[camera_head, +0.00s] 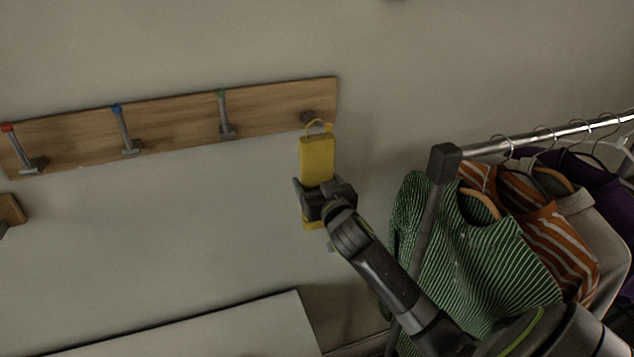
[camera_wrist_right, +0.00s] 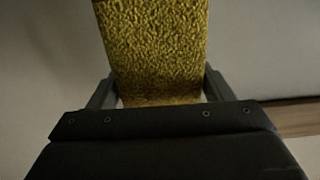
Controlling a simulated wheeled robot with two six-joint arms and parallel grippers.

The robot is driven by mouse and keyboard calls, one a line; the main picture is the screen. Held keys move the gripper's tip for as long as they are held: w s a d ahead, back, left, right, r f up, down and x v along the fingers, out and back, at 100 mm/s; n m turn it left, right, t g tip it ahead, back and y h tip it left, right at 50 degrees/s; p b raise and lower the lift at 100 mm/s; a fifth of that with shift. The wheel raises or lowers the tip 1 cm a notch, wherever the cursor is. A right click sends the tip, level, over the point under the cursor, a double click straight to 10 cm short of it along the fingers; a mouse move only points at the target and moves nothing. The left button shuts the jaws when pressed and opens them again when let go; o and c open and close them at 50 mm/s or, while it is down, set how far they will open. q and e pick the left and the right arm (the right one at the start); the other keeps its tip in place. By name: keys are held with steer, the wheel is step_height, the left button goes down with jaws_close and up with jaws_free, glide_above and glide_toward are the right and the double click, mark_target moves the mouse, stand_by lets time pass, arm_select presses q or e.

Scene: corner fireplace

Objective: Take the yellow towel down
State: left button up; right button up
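The yellow towel (camera_head: 317,160) hangs upright against the wall, with a thin loop at its top over the rightmost peg (camera_head: 312,117) of a wooden rack (camera_head: 180,118). My right gripper (camera_head: 318,190) is at its lower half, with one finger at each side edge; a little yellow shows below the gripper. In the right wrist view the towel (camera_wrist_right: 158,50) fills the space between the fingers (camera_wrist_right: 160,82). I cannot tell whether the fingers press on it or stand slightly apart. My left gripper is not in view.
A clothes rail (camera_head: 550,133) with several hung garments, nearest a green striped shirt (camera_head: 465,250), stands right of my right arm. Three other pegs, with red, blue and green tips, are empty. A pale ledge (camera_head: 220,330) lies below. Bare wall surrounds the towel.

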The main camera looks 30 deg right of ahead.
mark_target(320, 176)
steer(key=c, duration=0.6)
steer(key=shift+r, duration=1.55)
steer(key=shift+a+r, duration=0.1)
steer(key=shift+f+v, duration=0.15)
steer(key=shift+v, duration=0.95)
steer(key=shift+f+v, duration=0.1)
steer(key=shift+v, duration=3.8)
steer(key=shift+s, duration=0.1)
steer(key=shift+v, duration=2.9)
